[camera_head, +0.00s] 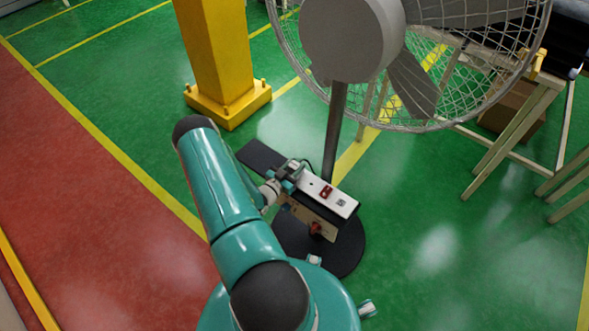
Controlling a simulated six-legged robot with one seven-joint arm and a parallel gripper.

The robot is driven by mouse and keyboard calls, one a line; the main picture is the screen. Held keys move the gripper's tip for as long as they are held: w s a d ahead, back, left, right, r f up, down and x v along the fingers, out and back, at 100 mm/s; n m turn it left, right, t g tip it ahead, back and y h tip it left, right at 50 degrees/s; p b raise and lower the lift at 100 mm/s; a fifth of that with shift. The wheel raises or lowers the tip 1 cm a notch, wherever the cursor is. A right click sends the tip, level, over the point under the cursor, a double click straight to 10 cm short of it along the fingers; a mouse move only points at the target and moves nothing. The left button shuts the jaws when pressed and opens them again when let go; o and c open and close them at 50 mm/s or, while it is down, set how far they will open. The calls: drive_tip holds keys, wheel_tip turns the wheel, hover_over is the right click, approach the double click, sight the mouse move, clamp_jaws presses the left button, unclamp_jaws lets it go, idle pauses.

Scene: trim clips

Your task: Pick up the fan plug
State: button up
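My gripper (289,176) is at the end of my teal arm, at the left end of a white power strip (340,201). It is small in view, and I cannot tell whether its fingers are open or shut. The strip has a red switch and a dark socket. A thin dark cord (307,166) shows just behind the gripper. I cannot make out the fan plug; it may be hidden at the gripper. The large grey fan (345,40) stands behind on a dark pole, with a round black base (347,252) on the floor.
A dark flat plate (261,155) lies left of the gripper. A small red part (316,228) shows below the strip. A yellow column (215,50) stands behind left. Wooden trestle legs (515,135) and a cardboard box (513,108) are at the right. Green floor is open at the lower right.

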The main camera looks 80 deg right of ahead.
drive_tip(key=shift+c, duration=1.3)
drive_tip(key=shift+r, duration=0.15)
